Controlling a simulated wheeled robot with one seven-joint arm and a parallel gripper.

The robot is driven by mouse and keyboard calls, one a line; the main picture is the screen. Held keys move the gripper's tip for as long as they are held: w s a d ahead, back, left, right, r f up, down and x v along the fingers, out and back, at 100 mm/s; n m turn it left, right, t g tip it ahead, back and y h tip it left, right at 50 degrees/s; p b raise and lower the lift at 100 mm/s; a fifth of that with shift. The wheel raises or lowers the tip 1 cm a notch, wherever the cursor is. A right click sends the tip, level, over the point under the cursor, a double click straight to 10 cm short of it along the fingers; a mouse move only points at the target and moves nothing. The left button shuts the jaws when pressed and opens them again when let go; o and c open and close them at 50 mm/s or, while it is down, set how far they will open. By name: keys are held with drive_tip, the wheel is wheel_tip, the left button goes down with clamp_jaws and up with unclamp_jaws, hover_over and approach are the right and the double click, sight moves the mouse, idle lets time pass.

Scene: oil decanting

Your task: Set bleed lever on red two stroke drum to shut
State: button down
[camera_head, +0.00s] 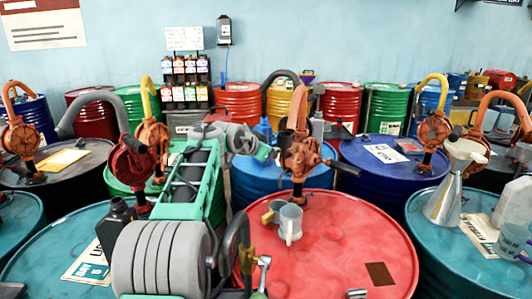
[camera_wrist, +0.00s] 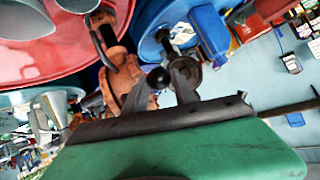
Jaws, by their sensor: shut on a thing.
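The red drum (camera_head: 335,240) stands in the front middle of the head view, and its red top also shows in the wrist view (camera_wrist: 40,40). An orange rotary pump (camera_head: 300,155) rises from its back part and shows in the wrist view (camera_wrist: 125,75). My gripper (camera_head: 272,154) reaches in from the left beside this pump. In the wrist view its grey fingers (camera_wrist: 184,80) are shut on a small lever beside the pump, next to a black ball knob (camera_wrist: 158,78). The fingers hide most of the lever, so its angle cannot be told.
A grey measuring jug (camera_head: 289,222) stands on the red drum. A blue drum (camera_head: 265,180) stands behind it. A teal drum (camera_head: 460,235) to the right bears a metal funnel (camera_head: 443,205). Other drums with pumps crowd close around, leaving little free room.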

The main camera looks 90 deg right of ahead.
drive_tip(key=c, duration=1.5)
unclamp_jaws()
drive_tip(key=shift+r, duration=0.5)
drive_tip(key=o, duration=0.5)
drive_tip(key=shift+f, duration=0.2)
drive_tip(key=shift+c, duration=0.2)
drive_tip(key=shift+s+f, duration=0.1)
drive_tip(key=b+v, duration=0.1)
drive_tip(key=v, duration=0.7)
drive_tip(key=shift+f, duration=0.1)
